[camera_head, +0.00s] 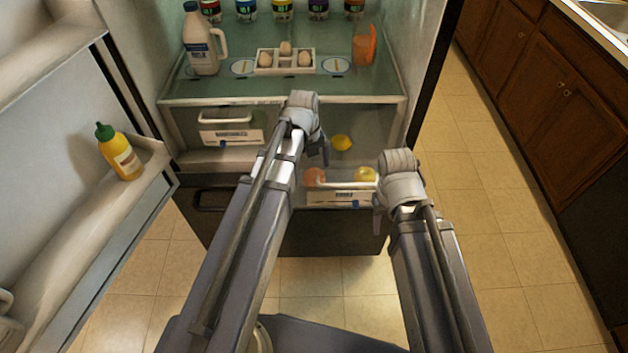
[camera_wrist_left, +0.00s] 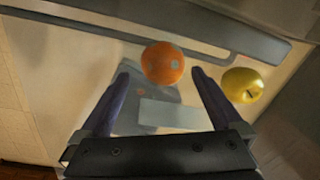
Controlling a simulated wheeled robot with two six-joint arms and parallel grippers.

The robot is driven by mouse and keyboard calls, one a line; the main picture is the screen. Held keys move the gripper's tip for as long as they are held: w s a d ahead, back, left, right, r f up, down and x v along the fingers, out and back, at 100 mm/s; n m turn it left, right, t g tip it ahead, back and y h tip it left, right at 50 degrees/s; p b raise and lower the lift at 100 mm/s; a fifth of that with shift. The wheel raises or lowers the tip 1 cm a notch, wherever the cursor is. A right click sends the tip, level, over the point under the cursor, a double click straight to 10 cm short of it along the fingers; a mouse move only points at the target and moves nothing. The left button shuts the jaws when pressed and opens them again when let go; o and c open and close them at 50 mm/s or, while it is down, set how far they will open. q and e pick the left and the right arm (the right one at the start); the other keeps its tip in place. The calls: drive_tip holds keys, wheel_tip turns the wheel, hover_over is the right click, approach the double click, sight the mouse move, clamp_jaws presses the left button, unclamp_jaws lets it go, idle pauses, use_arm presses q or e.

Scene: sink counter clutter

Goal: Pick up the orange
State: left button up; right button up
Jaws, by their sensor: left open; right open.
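The orange (camera_head: 315,177) lies in the low drawer or bin of the fridge, partly hidden behind my left gripper in the head view. In the left wrist view the orange (camera_wrist_left: 162,63) is round, with a small pale patch, and shows between and just beyond the fingertips. My left gripper (camera_head: 322,150) is open and empty, above the orange; its two dark fingers (camera_wrist_left: 160,78) are spread in the wrist view. I cannot tell whether they touch the orange. My right gripper (camera_head: 382,207) is open at the drawer's right front, its fingers only partly visible.
A yellow apple (camera_head: 365,174) lies right of the orange, also in the left wrist view (camera_wrist_left: 242,85). A lemon (camera_head: 341,143) lies behind. The glass shelf (camera_head: 200,90) above holds a jug and eggs. The fridge door (camera_head: 60,150) stands open at left.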

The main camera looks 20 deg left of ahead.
use_arm(q)
drive_tip(key=f+b, duration=0.4)
drive_tip(key=f, duration=0.1)
drive_tip(key=shift+w+d+f+b, duration=0.1)
drive_tip(key=shift+w+d+b, duration=0.2)
drive_tip(key=shift+b, duration=0.1)
drive_tip(key=shift+s, duration=0.1)
drive_tip(key=shift+c, duration=0.2)
drive_tip(key=c, duration=1.3)
drive_tip(key=shift+r, duration=0.2)
wheel_tip(320, 180, up, 10)
drive_tip(key=p, duration=1)
